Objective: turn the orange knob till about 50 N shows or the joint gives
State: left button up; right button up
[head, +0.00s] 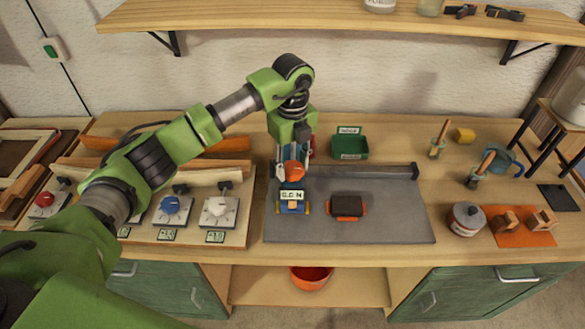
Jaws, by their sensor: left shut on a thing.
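The orange knob (292,170) sits on top of a small blue device at the left part of the grey mat (390,222). My left gripper (293,158) comes down on it from above and is shut on it; the fingers partly hide the knob. Just in front of the knob is a pale display (292,195) that seems to read 0.0 N, though the digits are small. The blue base (284,208) of the device shows below the display. I cannot make out the joint under load. My right gripper is not in view.
A dark block with orange edges (347,206) lies on the mat to the right. A green tray (350,147) stands behind. Boards with red, blue (171,206) and white (217,207) knobs lie left, under my arm. Pots and brushes stand right. A shelf (350,16) hangs above.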

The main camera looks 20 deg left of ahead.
pick_arm(q)
jog(key=m+b, duration=0.4)
jog(key=m, duration=0.1)
jog(key=shift+f+b, duration=0.2)
jog(key=shift+b, duration=0.2)
jog(key=m+b, duration=0.4)
jog(key=m, duration=0.1)
jog(key=shift+m, duration=0.4)
jog(key=m+b, duration=0.2)
jog(key=m, duration=0.3)
jog(key=shift+r+m, duration=0.15)
jog(key=shift+m, duration=0.15)
jog(key=m+b, duration=0.1)
jog(key=m, duration=0.2)
jog(key=shift+r+m+b, duration=0.1)
jog(key=shift+m+b, duration=0.35)
jog(key=shift+m, duration=1.15)
jog(key=o, duration=1.1)
